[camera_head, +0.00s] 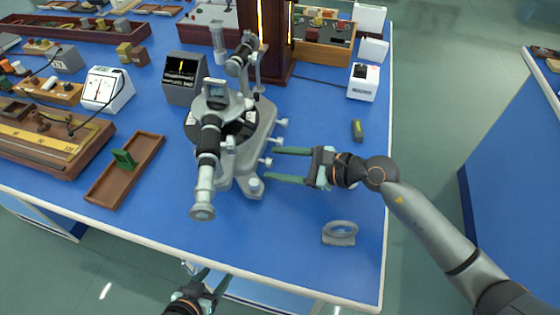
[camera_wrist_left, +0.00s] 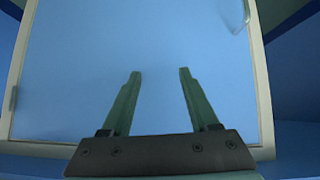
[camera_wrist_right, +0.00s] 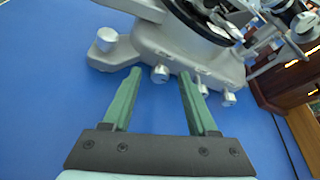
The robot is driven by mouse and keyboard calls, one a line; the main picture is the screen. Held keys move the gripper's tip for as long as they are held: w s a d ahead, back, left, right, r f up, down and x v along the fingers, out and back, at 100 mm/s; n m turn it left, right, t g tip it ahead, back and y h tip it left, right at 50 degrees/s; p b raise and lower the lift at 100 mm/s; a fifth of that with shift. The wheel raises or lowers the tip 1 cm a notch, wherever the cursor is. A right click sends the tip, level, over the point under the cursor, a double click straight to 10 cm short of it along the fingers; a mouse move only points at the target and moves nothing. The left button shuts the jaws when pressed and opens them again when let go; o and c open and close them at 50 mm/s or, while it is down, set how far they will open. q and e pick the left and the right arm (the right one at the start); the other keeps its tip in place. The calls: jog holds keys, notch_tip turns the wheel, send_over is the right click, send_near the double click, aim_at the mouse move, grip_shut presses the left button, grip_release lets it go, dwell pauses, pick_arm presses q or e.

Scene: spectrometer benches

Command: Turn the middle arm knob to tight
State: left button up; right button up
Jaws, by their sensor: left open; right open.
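The spectrometer (camera_head: 226,140) stands on the blue bench, its telescope pointing toward the front edge. Small silver knobs stick out along its right side: a near knob (camera_wrist_right: 160,74), one beyond it (camera_wrist_right: 201,86) and a far one (camera_wrist_right: 228,98). No label shows which is the middle arm knob. My right gripper (camera_head: 271,163) is open and empty, pointing left at these knobs. In the right wrist view its fingertips (camera_wrist_right: 160,74) lie on either side of the near knob; contact cannot be told. My left gripper (camera_head: 206,281) is open and empty, off the bench's front edge.
A ring on a block (camera_head: 340,233) and a small dark level-like piece (camera_head: 357,130) lie near my right arm. A wooden tray (camera_head: 128,175) and a dark display box (camera_head: 184,78) stand left of the spectrometer. The front right bench top is mostly clear.

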grip_shut()
dwell(0.5)
